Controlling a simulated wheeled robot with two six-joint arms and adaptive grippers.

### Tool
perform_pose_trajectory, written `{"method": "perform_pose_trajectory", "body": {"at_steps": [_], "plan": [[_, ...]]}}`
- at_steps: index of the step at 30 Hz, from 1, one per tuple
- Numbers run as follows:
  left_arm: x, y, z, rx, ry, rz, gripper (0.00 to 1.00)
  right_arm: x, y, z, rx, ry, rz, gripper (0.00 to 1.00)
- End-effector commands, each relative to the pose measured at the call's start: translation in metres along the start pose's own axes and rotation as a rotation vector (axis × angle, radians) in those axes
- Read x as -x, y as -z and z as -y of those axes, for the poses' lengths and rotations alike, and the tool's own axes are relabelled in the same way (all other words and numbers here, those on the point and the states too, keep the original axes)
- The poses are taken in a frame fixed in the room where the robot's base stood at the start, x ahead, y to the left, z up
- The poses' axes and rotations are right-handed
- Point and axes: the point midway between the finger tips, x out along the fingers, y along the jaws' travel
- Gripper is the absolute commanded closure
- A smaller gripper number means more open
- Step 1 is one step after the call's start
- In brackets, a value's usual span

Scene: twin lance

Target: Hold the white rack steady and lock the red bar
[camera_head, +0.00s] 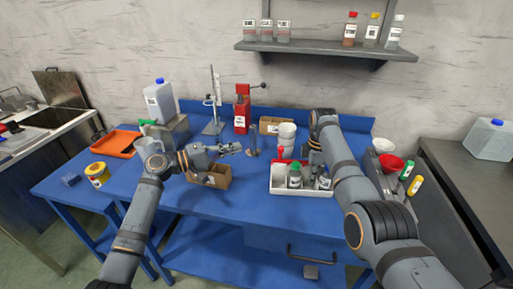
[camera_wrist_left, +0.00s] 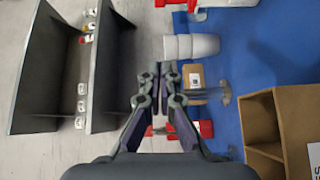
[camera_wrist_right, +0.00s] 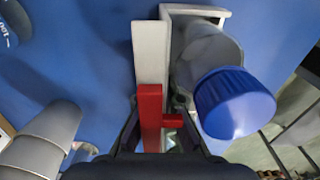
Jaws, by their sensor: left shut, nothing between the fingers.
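The white rack (camera_head: 286,192) stands on the blue table and holds several bottles. Its white wall shows in the right wrist view (camera_wrist_right: 150,55). The red bar (camera_wrist_right: 150,110) lies by that wall, with a short red stub to its right. My right gripper (camera_wrist_right: 158,125) is at the bar, one finger on each side. I cannot tell whether they touch it. In the head view my right arm hides much of this gripper. My left gripper (camera_head: 239,149) is shut and empty, to the left of the rack and apart from it; its closed fingers show in the left wrist view (camera_wrist_left: 161,75).
A blue-capped bottle (camera_wrist_right: 235,100) stands close to the right gripper. A brown cardboard box (camera_head: 212,178) sits below my left gripper. White cups (camera_head: 287,132) and a red press (camera_head: 241,115) stand behind.

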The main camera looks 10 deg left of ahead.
Motion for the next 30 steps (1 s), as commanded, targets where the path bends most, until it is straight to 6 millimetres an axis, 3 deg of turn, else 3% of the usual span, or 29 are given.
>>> {"method": "perform_pose_trajectory", "body": {"at_steps": [14,21,30], "plan": [[-0.097,-0.001,-0.002,0.003,-0.003,0.004,1.0,0.0,0.0,0.0,0.0,-0.001,0.0,1.0],[-0.103,-0.033,0.0,0.001,0.001,0.003,1.0,0.0,0.0,0.0,0.0,-0.001,0.0,1.0],[-0.104,-0.039,0.0,0.0,0.001,0.001,1.0,0.0,0.0,0.0,0.0,-0.001,0.0,1.0]]}}
